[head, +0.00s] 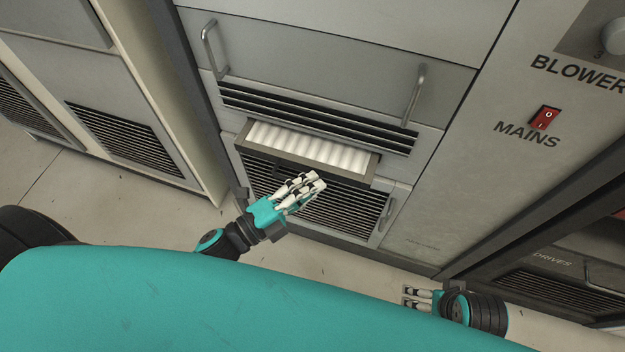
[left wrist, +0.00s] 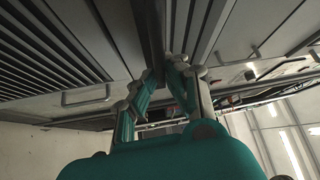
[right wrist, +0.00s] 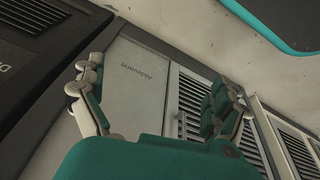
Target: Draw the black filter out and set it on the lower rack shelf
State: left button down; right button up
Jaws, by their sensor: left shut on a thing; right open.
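The black filter (head: 318,150) shows in the head view as a dark-framed tray with white pleats on top. It sticks partly out of the slot below the horizontal grille of the middle cabinet. My left gripper (head: 313,183) is at its front edge, shut on it; the fingers hide the exact grip. In the left wrist view my left gripper (left wrist: 163,68) closes around a dark edge. My right gripper (head: 410,297) is open and empty, low at the right, apart from the filter; it also shows in the right wrist view (right wrist: 157,88). I cannot clearly identify the lower rack shelf.
A louvred panel (head: 335,208) lies below the filter. Two bar handles (head: 415,95) stand out above it. A panel with a red mains switch (head: 545,117) is at the right, beside a dark bay (head: 600,240) near the DRIVES label. The pale floor (head: 170,218) is clear in front.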

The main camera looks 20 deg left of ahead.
pick_arm(q)
jog(key=s, duration=0.5)
jog(key=shift+s+p, duration=0.25)
jog(key=shift+p, duration=0.05)
pick_arm(e)
notch_tip(320, 180, down, 3)
jog(key=shift+a+r, duration=0.1)
jog(key=shift+r, duration=0.1)
dwell(0.3)
pick_arm(q)
jog(key=c, duration=1.6)
grip_release()
jog(key=shift+r, duration=0.1)
jog(key=shift+o, duration=1.3)
pick_arm(e)
jog(key=shift+r, duration=0.1)
pick_arm(q)
jog(key=shift+a, duration=0.15)
